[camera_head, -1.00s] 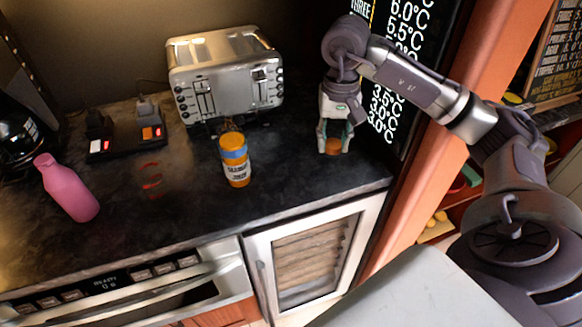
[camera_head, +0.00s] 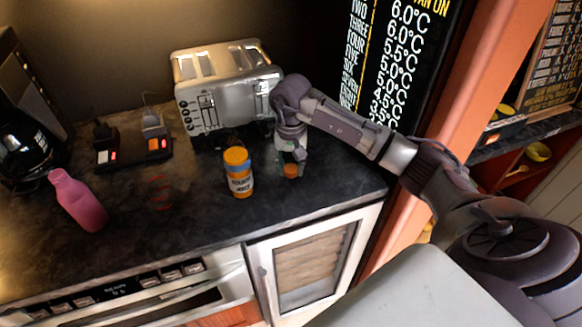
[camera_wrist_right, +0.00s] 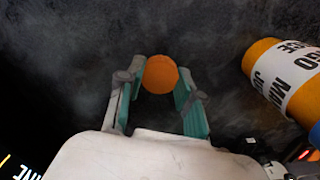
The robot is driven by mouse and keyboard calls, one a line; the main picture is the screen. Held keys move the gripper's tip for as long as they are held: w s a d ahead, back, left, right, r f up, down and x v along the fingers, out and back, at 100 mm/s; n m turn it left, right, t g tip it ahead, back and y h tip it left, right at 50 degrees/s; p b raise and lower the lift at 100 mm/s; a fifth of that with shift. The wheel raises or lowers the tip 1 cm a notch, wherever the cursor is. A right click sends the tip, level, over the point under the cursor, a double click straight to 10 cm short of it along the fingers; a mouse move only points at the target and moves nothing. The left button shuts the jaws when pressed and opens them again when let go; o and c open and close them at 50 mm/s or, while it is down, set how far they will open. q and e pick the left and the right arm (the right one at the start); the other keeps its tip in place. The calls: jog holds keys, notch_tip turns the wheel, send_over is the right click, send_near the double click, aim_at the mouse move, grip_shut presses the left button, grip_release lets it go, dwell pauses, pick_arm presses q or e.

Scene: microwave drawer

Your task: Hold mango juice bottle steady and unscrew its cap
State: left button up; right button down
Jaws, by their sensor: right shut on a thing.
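The mango juice bottle (camera_head: 240,184) stands upright on the dark counter in front of the toaster. It is orange with a white label, a blue band and an orange top. It also shows in part at the right edge of the right wrist view (camera_wrist_right: 286,80), its upper end cut off. My right gripper (camera_head: 291,165) is to the right of the bottle, pointing down and apart from it. In the right wrist view, my right gripper (camera_wrist_right: 160,80) is shut on a small round orange piece (camera_wrist_right: 160,73), which looks like a cap. My left gripper is out of view.
A silver toaster (camera_head: 225,90) stands close behind the bottle and my right gripper. A pink bottle (camera_head: 78,203) stands at the left, near a black device with red lights (camera_head: 133,152).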

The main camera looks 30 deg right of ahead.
aim_at(291, 169)
jog(key=shift+f, duration=0.95)
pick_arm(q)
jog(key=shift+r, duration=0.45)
pick_arm(e)
jog(key=shift+f, duration=0.2)
jog(key=c, duration=0.7)
grip_release()
jog(key=shift+c, duration=0.2)
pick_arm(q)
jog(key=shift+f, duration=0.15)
pick_arm(e)
jog(key=shift+r+p, duration=0.3)
pick_arm(q)
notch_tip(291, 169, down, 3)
jog(key=b, duration=0.3)
jog(key=shift+b, duration=0.35)
pick_arm(e)
notch_tip(291, 169, up, 12)
jog(key=shift+f, duration=0.15)
